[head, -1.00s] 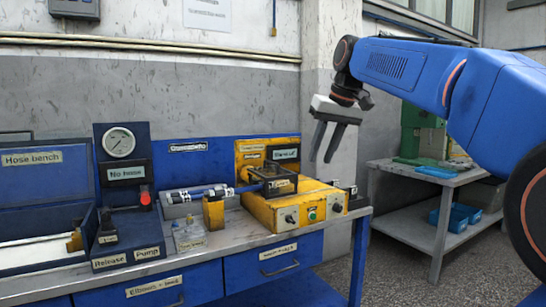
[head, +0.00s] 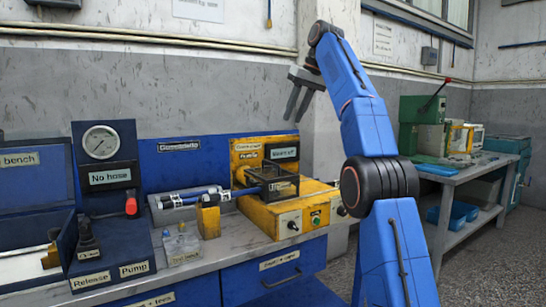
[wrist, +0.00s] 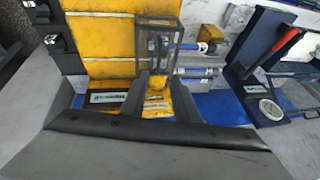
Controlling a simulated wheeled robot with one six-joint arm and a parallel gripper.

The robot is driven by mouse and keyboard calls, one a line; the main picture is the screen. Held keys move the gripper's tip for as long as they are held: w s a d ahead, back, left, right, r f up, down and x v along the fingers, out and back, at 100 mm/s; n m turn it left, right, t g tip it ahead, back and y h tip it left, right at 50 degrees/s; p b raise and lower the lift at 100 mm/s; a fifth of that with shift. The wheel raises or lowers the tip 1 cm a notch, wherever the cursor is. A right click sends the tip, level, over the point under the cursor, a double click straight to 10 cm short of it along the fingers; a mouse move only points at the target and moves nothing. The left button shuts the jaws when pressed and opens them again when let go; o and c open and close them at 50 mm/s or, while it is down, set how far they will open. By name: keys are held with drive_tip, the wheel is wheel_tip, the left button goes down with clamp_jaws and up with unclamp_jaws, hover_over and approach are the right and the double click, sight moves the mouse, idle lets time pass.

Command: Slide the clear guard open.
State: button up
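The clear guard (head: 272,180) is a see-through box with a dark frame on top of the yellow machine (head: 262,217). In the wrist view the guard (wrist: 158,42) stands just beyond my fingertips, at the upper middle. A blue rod or hose with white-banded fittings (head: 195,196) runs into the machine from the left. My gripper (head: 298,117) is in the air above and slightly right of the guard. Its two fingers point down, apart, with nothing between them; they also show in the wrist view (wrist: 160,85). I cannot tell whether the guard is open or closed.
A gauge panel (head: 101,142) and blue Release/Pump box (head: 110,250) stand left of the machine. A yellow block (head: 208,220) and a small clear container (head: 181,247) sit on the bench in front. A grey side table (head: 460,180) stands at the right.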

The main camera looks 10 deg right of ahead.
drive_tip(key=x, duration=1.8)
drive_tip(key=shift+w+r, duration=0.1)
drive_tip(key=shift+w, duration=0.15)
clamp_jaws()
